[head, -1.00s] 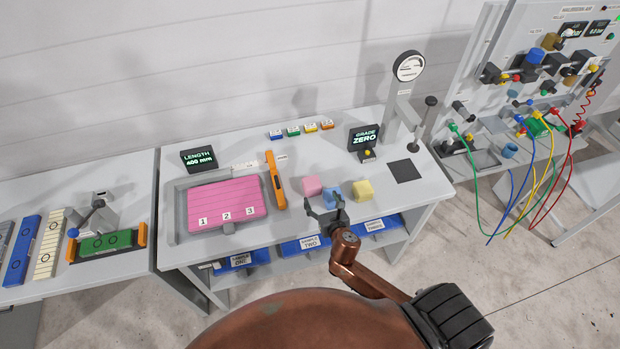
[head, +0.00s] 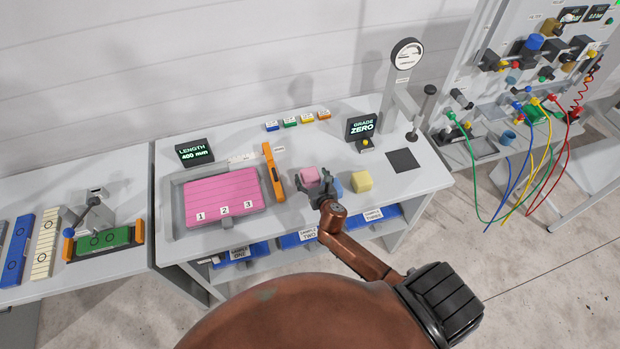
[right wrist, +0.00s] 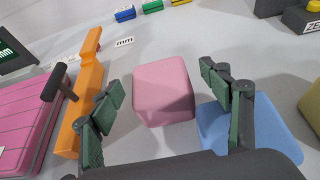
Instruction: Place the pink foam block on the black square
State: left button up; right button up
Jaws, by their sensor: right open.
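The pink foam block (head: 309,174) stands on the table between a pink sheet and a blue block. In the right wrist view the pink block (right wrist: 163,92) lies ahead of and between my open fingers. My right gripper (head: 313,187) is open and empty, with its fingers just in front of the block; I cannot tell whether they touch it. The right finger covers part of the blue block (right wrist: 260,135). The black square (head: 403,161) lies bare on the table's right part, in front of the gauge stand. My left gripper is not in view.
A yellow block (head: 361,181) stands right of the blue one. An orange tool (head: 272,173) lies to the left, beside the pink sheet (head: 222,199). The grade display (head: 361,128) and gauge stand (head: 400,95) rise behind. Table between yellow block and black square is clear.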

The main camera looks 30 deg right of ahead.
jog(key=c, duration=0.9)
jog(key=shift+r, duration=0.1)
